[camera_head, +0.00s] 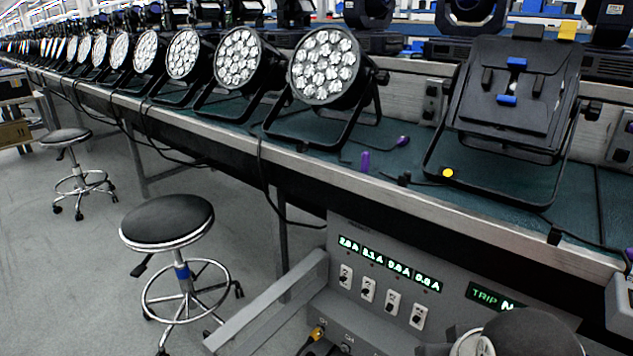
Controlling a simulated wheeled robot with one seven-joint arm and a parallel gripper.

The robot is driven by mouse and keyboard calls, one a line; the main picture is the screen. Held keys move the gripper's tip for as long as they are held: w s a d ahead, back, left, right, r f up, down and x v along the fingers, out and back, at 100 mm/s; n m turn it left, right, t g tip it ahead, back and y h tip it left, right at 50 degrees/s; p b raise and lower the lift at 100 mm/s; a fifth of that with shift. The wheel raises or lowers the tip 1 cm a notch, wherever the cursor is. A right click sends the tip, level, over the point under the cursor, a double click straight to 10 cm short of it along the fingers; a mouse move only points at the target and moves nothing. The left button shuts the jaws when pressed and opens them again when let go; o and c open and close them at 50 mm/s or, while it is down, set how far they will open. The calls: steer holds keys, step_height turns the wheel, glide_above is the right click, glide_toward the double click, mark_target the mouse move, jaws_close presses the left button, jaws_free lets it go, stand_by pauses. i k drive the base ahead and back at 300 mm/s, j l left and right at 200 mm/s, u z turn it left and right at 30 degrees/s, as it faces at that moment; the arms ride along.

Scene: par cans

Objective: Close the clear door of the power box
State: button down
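The grey power box (352,311) is below the bench's front edge at the bottom of the head view. Its face has lit green readouts, a row of white switches (392,301) and a "TRIP" display (492,298). A flat grey bar (268,303) juts out from the box's left side toward the lower left. I cannot tell whether it is part of the clear door. No clear pane can be made out, and the box's lower part is cut off by the frame. A dark rounded part of my arm covers the lower right. My gripper's fingers do not show.
A long bench (400,196) carries a row of par cans (325,67). A stool (168,222) stands left of the box, with another (66,138) behind. Cables hang from the bench. Floor (60,290) at left is clear.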

mark_target(212, 343)
steer(key=j+z, duration=0.1)
steer(key=z, duration=0.2)
steer(key=j+z, duration=0.15)
steer(key=z, duration=0.15)
steer(key=j+z, duration=0.2)
steer(key=j, duration=0.45)
steer(key=j+z, duration=0.2)
steer(key=j, duration=0.4)
steer(key=k+j+z, duration=0.2)
steer(key=j, duration=1.05)
steer(key=k+j, duration=0.15)
steer(key=j, duration=0.5)
steer(key=k+l+u, duration=0.15)
steer(key=u, duration=0.15)
steer(key=k+l+u, duration=0.15)
steer(key=u, duration=0.15)
